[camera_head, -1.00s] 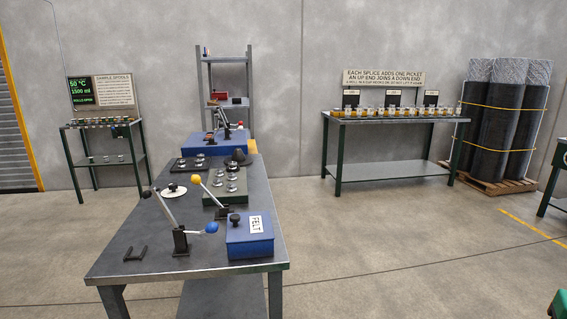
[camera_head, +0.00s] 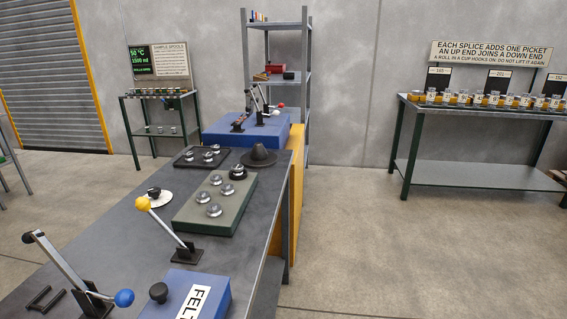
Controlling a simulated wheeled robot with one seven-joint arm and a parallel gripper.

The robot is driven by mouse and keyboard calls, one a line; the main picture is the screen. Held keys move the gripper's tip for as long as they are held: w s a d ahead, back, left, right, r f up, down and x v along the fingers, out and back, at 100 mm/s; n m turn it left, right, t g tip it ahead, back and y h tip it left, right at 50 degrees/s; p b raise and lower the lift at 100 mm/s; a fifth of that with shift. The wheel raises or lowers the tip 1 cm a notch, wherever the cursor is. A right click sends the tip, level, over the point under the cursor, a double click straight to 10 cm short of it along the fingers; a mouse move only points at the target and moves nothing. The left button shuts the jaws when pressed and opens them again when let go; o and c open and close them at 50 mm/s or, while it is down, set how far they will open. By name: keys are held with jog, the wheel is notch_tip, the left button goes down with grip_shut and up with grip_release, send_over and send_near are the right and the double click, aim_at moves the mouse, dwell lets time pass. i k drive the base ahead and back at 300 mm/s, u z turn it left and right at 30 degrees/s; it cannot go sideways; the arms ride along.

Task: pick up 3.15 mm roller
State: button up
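No size mark can be read on any part, so I cannot tell which one is the 3.15 mm roller. Several silver round pieces (camera_head: 214,210) sit on a grey-green block (camera_head: 185,222) on the near bench. More silver round pieces (camera_head: 208,156) sit in a black tray (camera_head: 180,163) behind it. I cannot tell whether any of these are rollers. My gripper is not in view.
A shelf rack (camera_head: 307,90) stands behind. Right of the bench, the floor (camera_head: 350,240) is clear up to the splice table (camera_head: 480,173).

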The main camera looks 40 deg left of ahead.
aim_at(237, 169)
jog(key=u, duration=0.25)
jog(key=i, duration=1.2)
jog(key=u, duration=1.05)
jog(key=i, duration=0.75)
jog(key=u, duration=0.55)
